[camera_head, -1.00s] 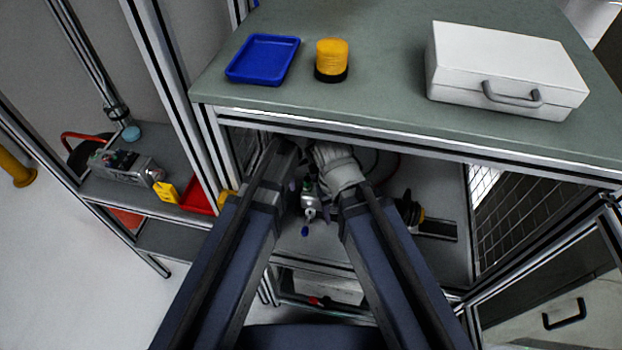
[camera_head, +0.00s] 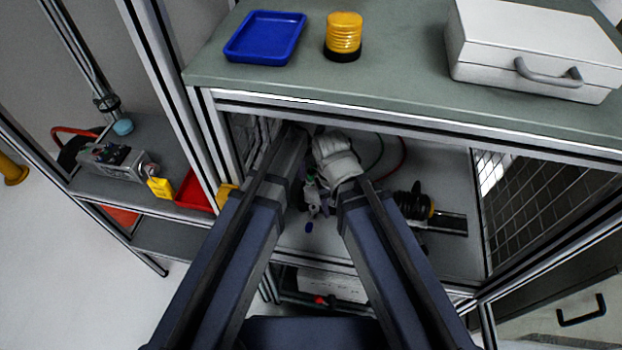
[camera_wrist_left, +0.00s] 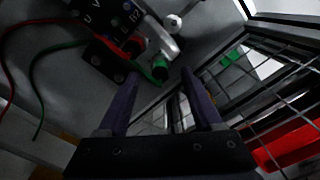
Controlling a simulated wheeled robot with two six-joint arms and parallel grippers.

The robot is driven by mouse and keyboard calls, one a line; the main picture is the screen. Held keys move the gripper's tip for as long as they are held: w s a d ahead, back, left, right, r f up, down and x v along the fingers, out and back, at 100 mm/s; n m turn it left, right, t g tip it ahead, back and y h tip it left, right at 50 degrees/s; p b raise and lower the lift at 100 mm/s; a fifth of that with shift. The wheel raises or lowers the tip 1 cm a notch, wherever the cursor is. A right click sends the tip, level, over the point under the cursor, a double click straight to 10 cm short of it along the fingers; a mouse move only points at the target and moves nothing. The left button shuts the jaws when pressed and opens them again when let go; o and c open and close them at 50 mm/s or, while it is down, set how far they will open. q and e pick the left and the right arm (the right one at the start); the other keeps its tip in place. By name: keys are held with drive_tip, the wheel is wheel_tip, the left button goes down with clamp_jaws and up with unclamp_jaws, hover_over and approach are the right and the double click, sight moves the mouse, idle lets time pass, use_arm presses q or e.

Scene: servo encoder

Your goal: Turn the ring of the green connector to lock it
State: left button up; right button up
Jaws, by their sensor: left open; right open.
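In the left wrist view the green connector (camera_wrist_left: 160,68) sits at the silver servo body (camera_wrist_left: 158,42), with a red connector (camera_wrist_left: 134,46) beside it. My left gripper (camera_wrist_left: 162,73) is open, with its two dark fingers apart and their tips close to the green connector; I cannot tell whether they touch it. In the head view a small green spot (camera_head: 311,181) shows between my arms inside the bay. My right gripper (camera_head: 322,205) is there too, open and mostly hidden by its own wrist. The connector's ring cannot be made out.
A bench top (camera_head: 400,95) overhangs the bay, holding a blue tray (camera_head: 265,38), a yellow-black cylinder (camera_head: 344,36) and a white case (camera_head: 535,45). Wire mesh (camera_wrist_left: 270,85) closes one side. Red and green cables (camera_wrist_left: 45,60) lie near the servo. A black-yellow part (camera_head: 415,205) stands right.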

sight(311, 171)
use_arm(q)
drive_tip(key=shift+f+b, duration=1.4)
drive_tip(key=shift+f, duration=0.55)
drive_tip(key=shift+c, duration=0.4)
clamp_jaws()
